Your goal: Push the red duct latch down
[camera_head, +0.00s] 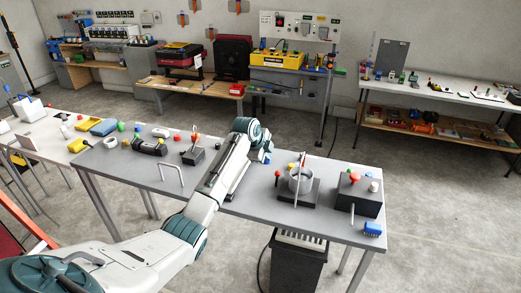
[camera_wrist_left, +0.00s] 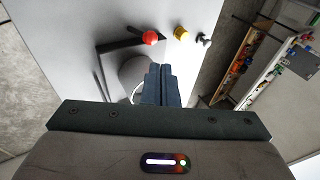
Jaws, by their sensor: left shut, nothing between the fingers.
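A grey round duct (camera_head: 301,184) stands on a dark base on the grey table. A red ball-shaped knob, likely the duct latch (camera_head: 277,173), is at its left side. In the left wrist view, a red ball (camera_wrist_left: 150,38) sits at the end of a dark bar, beyond my fingertips, with the grey duct (camera_wrist_left: 133,72) partly hidden behind the fingers. My left gripper (camera_head: 267,157) is shut and empty, to the upper left of the duct. Its closed fingers (camera_wrist_left: 160,68) point towards the duct and show apart from the red ball. My right gripper is not in view.
A dark box (camera_head: 357,198) with a red knob on top stands right of the duct. A grey hoop handle (camera_head: 170,178) and a black device (camera_head: 150,147) are on the left. The table's front right is fairly clear.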

